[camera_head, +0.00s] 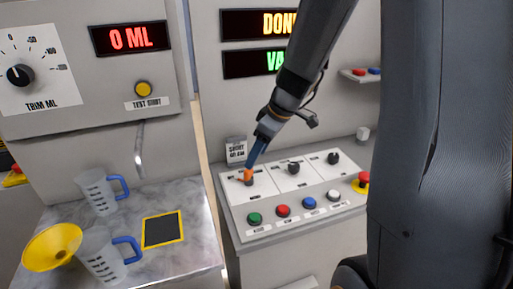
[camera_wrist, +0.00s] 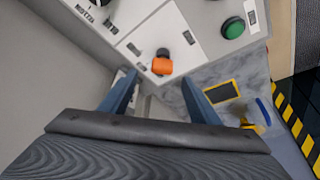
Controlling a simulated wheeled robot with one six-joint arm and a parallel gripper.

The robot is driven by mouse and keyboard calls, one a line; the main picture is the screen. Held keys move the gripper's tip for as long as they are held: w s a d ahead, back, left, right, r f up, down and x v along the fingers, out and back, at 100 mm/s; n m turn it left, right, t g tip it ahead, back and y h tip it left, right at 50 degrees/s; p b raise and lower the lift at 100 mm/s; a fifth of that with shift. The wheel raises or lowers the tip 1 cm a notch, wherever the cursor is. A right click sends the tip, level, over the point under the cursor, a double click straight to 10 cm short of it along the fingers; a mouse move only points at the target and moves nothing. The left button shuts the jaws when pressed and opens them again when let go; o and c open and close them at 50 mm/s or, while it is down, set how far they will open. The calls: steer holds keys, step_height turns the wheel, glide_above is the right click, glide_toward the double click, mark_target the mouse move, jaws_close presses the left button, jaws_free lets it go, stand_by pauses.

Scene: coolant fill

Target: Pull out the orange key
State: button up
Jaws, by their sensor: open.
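The orange key (camera_head: 248,174) stands in a dark keyhole on the left white plate of the sloping control panel (camera_head: 229,213). In the wrist view the orange key (camera_wrist: 162,66) shows ahead of the fingers, with a black part of the lock behind it. My gripper (camera_head: 256,157) is just above the key in the head view. In the wrist view my gripper (camera_wrist: 155,92) has its two blue fingers wide apart, with the key roughly between their lines and a little beyond the tips. I cannot tell whether a finger touches the key.
Green (camera_head: 255,218), red (camera_head: 283,211), blue and white buttons line the panel front. Two black knobs sit right of the key. A red emergency stop (camera_head: 362,180) is at the right end. A marble counter (camera_head: 190,262) with jugs and a yellow funnel (camera_head: 52,247) lies left.

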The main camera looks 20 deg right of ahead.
steer(key=shift+a+p+x, duration=0.2)
steer(key=shift+p+x, duration=0.35)
steer(key=shift+x, duration=3.25)
steer(key=shift+s+r, duration=0.1)
steer(key=shift+s, duration=0.05)
steer(key=c, duration=1)
steer(key=shift+r, duration=0.4)
steer(key=shift+r+p, duration=1.65)
steer(key=shift+r, duration=0.75)
